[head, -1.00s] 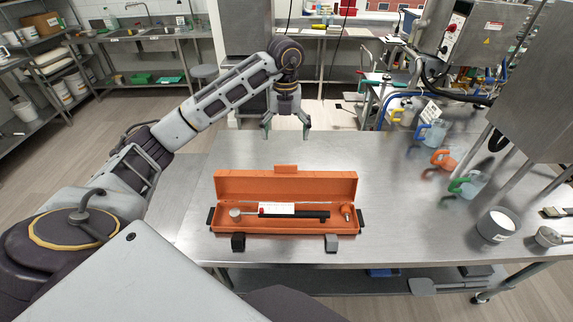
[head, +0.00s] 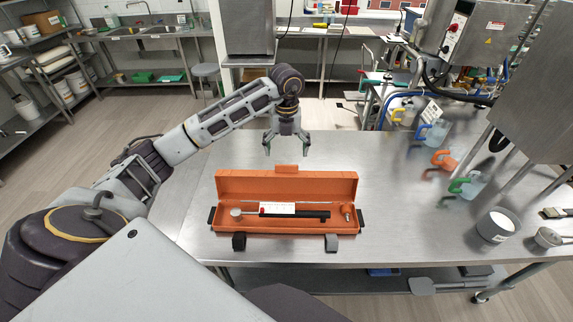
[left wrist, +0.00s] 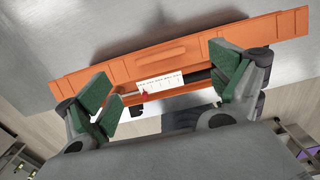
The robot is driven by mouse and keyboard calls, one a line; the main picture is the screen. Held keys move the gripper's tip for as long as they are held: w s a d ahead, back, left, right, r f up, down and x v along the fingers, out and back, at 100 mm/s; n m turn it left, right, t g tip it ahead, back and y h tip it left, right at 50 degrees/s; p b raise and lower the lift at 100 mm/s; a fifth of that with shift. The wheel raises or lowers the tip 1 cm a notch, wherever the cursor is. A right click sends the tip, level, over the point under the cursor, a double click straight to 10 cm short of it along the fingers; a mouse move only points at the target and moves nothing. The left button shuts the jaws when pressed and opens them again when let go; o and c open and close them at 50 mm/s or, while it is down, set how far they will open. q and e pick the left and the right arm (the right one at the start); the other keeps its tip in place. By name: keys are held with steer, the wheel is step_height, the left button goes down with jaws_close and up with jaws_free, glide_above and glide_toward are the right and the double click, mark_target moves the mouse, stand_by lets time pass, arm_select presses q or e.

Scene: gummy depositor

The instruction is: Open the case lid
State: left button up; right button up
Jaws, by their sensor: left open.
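An orange case (head: 287,229) sits on the metal table near its front edge. Its lid (head: 287,185) stands raised along the back, showing the inside, and it also shows in the left wrist view (left wrist: 160,57). Inside lie a dark rod-like tool (head: 315,214) with a white label (head: 290,208), and small metal parts near each end. Two dark latches (head: 239,241) hang at the front. My left gripper (head: 286,152) is open and empty behind and above the lid; its green-padded fingers (left wrist: 168,95) show in the left wrist view. My right gripper is not in view.
Several jugs with coloured handles (head: 470,184) stand along the right side of the table. A white-filled container (head: 496,226) and a small metal pan (head: 550,237) are at the front right. A steel machine rises at far right. The table between case and jugs is clear.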

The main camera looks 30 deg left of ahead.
mark_target(286, 166)
arm_select(q)
steer(key=shift+f+p, duration=0.75)
steer(key=shift+f, duration=3.05)
steer(key=c, duration=1.5)
steer(key=shift+o, duration=0.2)
